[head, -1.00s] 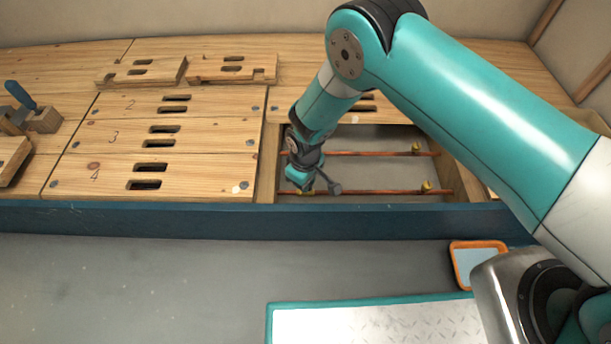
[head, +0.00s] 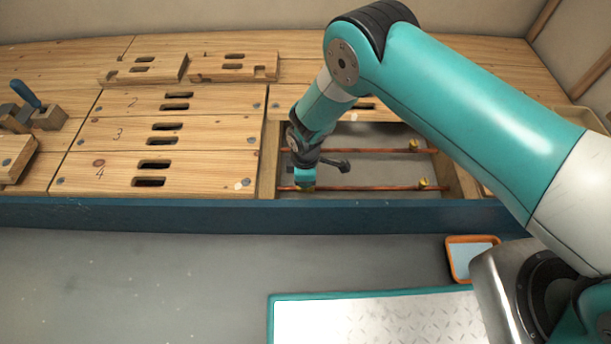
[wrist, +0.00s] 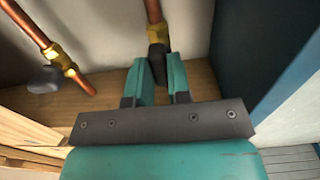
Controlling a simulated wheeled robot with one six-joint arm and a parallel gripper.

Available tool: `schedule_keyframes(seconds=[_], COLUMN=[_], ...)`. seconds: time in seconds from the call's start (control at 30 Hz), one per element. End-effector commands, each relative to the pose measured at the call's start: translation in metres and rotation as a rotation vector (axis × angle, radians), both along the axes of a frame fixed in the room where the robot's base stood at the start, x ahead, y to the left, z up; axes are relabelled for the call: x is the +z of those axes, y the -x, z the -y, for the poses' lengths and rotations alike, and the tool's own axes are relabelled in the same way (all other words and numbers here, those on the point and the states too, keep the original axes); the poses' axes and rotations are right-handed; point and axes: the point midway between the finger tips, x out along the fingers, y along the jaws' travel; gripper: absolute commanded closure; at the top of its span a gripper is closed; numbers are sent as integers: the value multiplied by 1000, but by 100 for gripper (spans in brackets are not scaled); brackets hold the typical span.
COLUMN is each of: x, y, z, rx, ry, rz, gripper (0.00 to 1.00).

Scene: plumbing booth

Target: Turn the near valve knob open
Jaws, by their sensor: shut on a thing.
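The near valve knob (wrist: 157,62) is dark and sits under a brass fitting (wrist: 156,33) on the near copper pipe (wrist: 153,10) in the wrist view. My gripper (wrist: 160,65) has its two teal fingers closed on either side of this knob. In the head view my gripper (head: 304,181) is low over the left end of the near pipe (head: 375,188), and it mostly hides the knob there. The other valve knob (wrist: 43,80) is dark and free, beside a brass fitting (wrist: 62,60) on the far pipe.
The pipes run in an open bay bounded at the front by the blue bench edge (head: 380,217). Brass fittings (head: 424,184) sit at the right. Numbered wooden covers (head: 205,184) lie left of the bay. An orange-rimmed tray (head: 449,262) is on the floor.

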Motion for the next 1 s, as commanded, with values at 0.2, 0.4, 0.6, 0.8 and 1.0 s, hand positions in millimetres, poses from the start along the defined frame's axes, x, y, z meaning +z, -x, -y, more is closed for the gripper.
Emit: schedule_keyframes(seconds=[0.2, 0.4, 0.6, 0.8, 1.0], x=[0, 0, 0, 0, 14], y=[0, 0, 0, 0, -1], z=[0, 0, 0, 0, 0], rx=[13, 13, 12, 11, 11], ry=[1, 1, 1, 0, -1], rz=[-1, -1, -1, 0, 1], gripper=[100, 100, 56, 56, 56])
